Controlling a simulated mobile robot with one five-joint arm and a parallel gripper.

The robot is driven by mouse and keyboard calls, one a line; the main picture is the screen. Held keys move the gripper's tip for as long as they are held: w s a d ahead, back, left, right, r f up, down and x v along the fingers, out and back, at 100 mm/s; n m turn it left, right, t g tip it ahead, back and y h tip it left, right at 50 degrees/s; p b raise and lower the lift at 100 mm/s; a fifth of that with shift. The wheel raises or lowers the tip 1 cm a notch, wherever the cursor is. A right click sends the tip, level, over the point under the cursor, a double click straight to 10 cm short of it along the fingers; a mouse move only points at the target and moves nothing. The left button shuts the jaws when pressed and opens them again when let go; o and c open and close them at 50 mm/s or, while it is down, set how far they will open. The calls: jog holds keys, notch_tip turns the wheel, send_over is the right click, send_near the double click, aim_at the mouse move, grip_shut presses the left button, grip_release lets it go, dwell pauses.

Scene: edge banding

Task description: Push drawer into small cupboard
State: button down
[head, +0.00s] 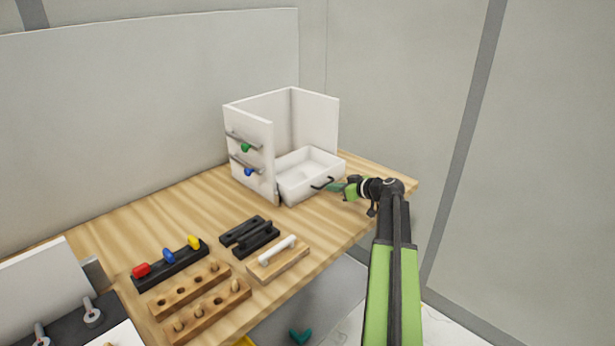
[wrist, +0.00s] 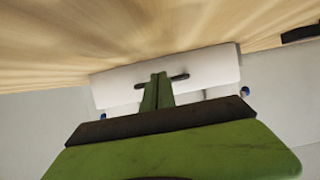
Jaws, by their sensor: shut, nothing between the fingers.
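The small cupboard (head: 250,150) is white, open at the top and front, and stands at the far end of the wooden table. The white drawer (head: 292,190) sits low at its open front and sticks out towards me. Its dark handle (head: 322,184) is on the front face. My gripper (head: 333,187) is shut and empty, with its green fingertips at the handle. In the wrist view the shut fingertips (wrist: 158,78) overlap the middle of the handle (wrist: 180,77) against the white drawer front (wrist: 210,70). I cannot tell whether they touch it.
Green (head: 245,147) and blue (head: 248,171) knobs and grey bars are on the cupboard's left side. Wooden peg blocks (head: 205,310), a black rack (head: 170,268) with coloured knobs, and a white-handled block (head: 278,260) lie nearer on the table. The table's right edge is close to my gripper.

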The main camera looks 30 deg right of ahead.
aim_at(320, 176)
jog(key=shift+w+a, duration=0.4)
jog(key=shift+w, duration=1.2)
jog(key=shift+w+a, duration=0.35)
jog(key=shift+w, duration=1.2)
jog(key=shift+w+a, duration=0.4)
jog(key=shift+w, duration=1.2)
jog(key=shift+r+p+v, duration=0.2)
jog(key=shift+p+v, duration=1.4)
jog(key=shift+v, duration=1.85)
jog(key=shift+w, duration=0.15)
jog(key=shift+f, duration=0.15)
